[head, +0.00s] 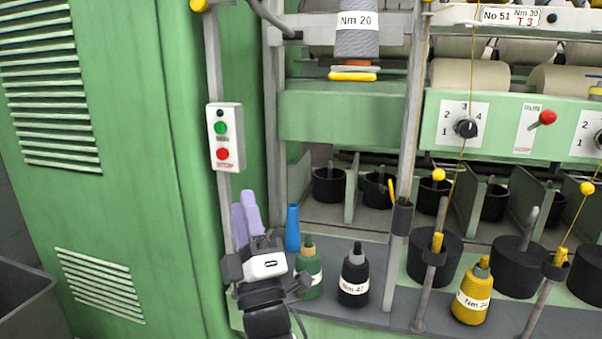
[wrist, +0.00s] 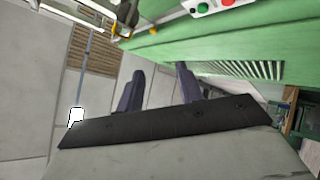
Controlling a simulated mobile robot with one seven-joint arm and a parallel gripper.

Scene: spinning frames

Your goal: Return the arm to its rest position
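My gripper (head: 242,203) is at the lower middle of the head view, above the grey ledge, in front of the machine's left post. Its two purple fingers point up in the picture. In the wrist view my gripper (wrist: 159,70) shows its fingers spread apart, with only bare floor and green panel between them. It is open and holds nothing. My black arm and white wrist housing rise from the bottom edge of the head view.
A blue cone (head: 292,228), a black bobbin (head: 354,276) and a yellow bobbin (head: 473,294) stand on the ledge (head: 390,318). A button box (head: 226,137) hangs on the post above my gripper. A green cabinet (head: 90,200) fills the left, with a grey bin (head: 25,305).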

